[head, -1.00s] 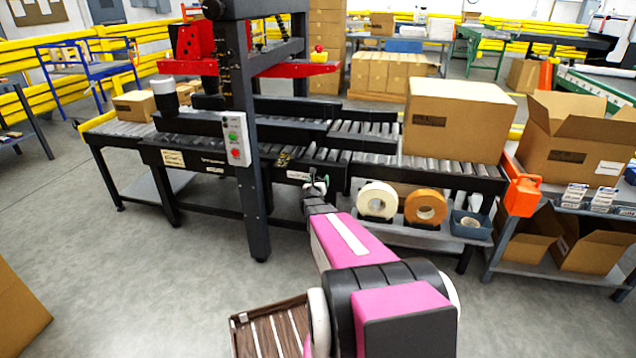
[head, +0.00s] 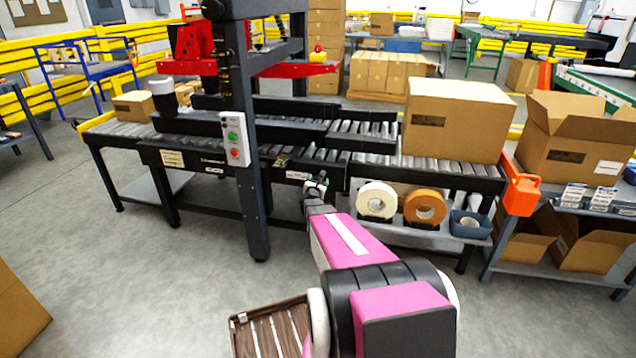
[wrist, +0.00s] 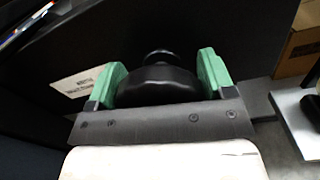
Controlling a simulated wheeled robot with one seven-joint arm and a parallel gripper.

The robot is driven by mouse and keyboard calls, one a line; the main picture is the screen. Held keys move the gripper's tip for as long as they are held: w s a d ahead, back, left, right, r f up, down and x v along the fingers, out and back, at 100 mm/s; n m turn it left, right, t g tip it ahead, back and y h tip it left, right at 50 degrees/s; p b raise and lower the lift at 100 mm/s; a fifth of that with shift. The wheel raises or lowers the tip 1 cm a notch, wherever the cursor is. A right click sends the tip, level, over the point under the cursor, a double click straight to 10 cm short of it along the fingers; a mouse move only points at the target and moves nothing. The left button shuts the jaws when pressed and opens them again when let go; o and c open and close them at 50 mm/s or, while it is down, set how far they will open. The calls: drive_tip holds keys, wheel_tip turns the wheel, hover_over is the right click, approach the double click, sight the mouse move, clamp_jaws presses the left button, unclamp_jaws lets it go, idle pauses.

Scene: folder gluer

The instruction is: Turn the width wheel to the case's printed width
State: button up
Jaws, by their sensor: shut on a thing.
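The width wheel (wrist: 157,86) is a black round knob in the wrist view, standing out from the dark side of the machine. My gripper (wrist: 160,80) has its two green fingers on either side of the wheel, shut on it. In the head view my gripper (head: 316,186) is small, at the front rail of the conveyor below the machine, and the wheel is hidden there. A white label (wrist: 76,82) beside the wheel is partly covered by the left finger, and its print is too blurred to read. The case (head: 457,122) is a large brown carton on the rollers, with a dark printed patch too small to read.
A dark upright post (head: 250,150) with a control box (head: 235,138) stands left of my gripper. A shelf with tape rolls (head: 377,201) lies just right of it. An orange container (head: 522,195) hangs at the conveyor's right end. The floor in front is mostly clear.

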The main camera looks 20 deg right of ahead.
drive_tip(key=shift+f, duration=0.1)
drive_tip(key=o, duration=0.9)
drive_tip(key=v, duration=1.1)
